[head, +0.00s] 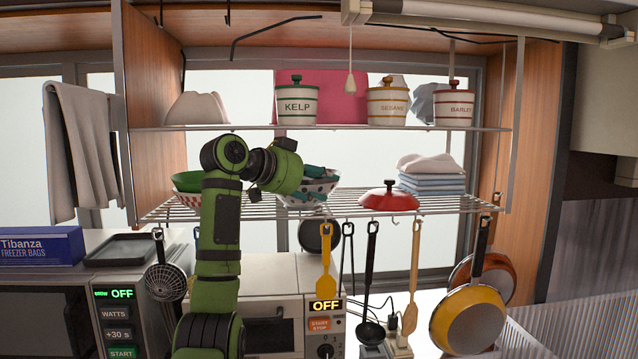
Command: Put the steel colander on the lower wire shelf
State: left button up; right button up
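The lower wire shelf (365,207) runs across the window below an upper shelf. My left gripper (312,184) is at this shelf, left of its middle, pointing right. Its teal fingers show in front of a pale, dark-spotted bowl shape (328,184) that looks like the colander, though I cannot be sure. Gripper and wrist hide much of this bowl. I cannot tell whether the fingers hold it, or whether it rests on the wires. My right gripper is not in view.
Green and red-white bowls (187,182) sit at the shelf's left end. A red lid (389,197) and folded cloths (431,175) are to the right. Jars (297,104) stand on the upper shelf. Utensils and pans (470,315) hang below. Some bare wire shows beside the red lid.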

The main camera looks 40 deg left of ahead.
pick_arm(q)
jog(key=b+v, duration=0.3)
jog(key=v, duration=0.9)
jog(key=shift+r+b, duration=0.15)
jog(key=shift+b, duration=0.15)
jog(key=shift+d, duration=0.1)
